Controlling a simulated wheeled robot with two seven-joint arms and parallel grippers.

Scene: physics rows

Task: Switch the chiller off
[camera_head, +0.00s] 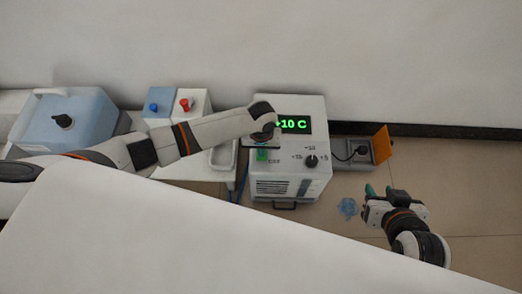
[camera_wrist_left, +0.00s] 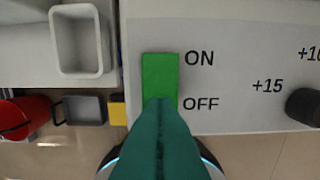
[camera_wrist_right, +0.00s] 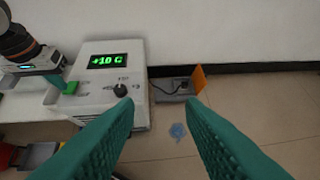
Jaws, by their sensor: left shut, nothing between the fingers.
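The chiller (camera_head: 290,185) is a white box with a lit green display (camera_head: 295,124) that reads about +10 C. Its green switch (camera_wrist_left: 160,72) has ON printed by its upper part and OFF by its lower part in the left wrist view. My left gripper (camera_wrist_left: 160,102) is shut and empty, its fingertips over the switch's OFF end. I cannot tell whether they touch it; they hide that end. A black knob (camera_head: 311,161) sits right of the switch, with temperature marks around it. My right gripper (camera_wrist_right: 158,105) is open and empty, to the right of the chiller.
A grey box with an orange flap (camera_head: 381,145) and a plugged cable stands right of the chiller. A blue patch (camera_head: 348,208) lies on the floor. Left are boxes with a blue knob (camera_head: 154,106) and a red knob (camera_head: 186,104), and a blue container (camera_head: 75,125).

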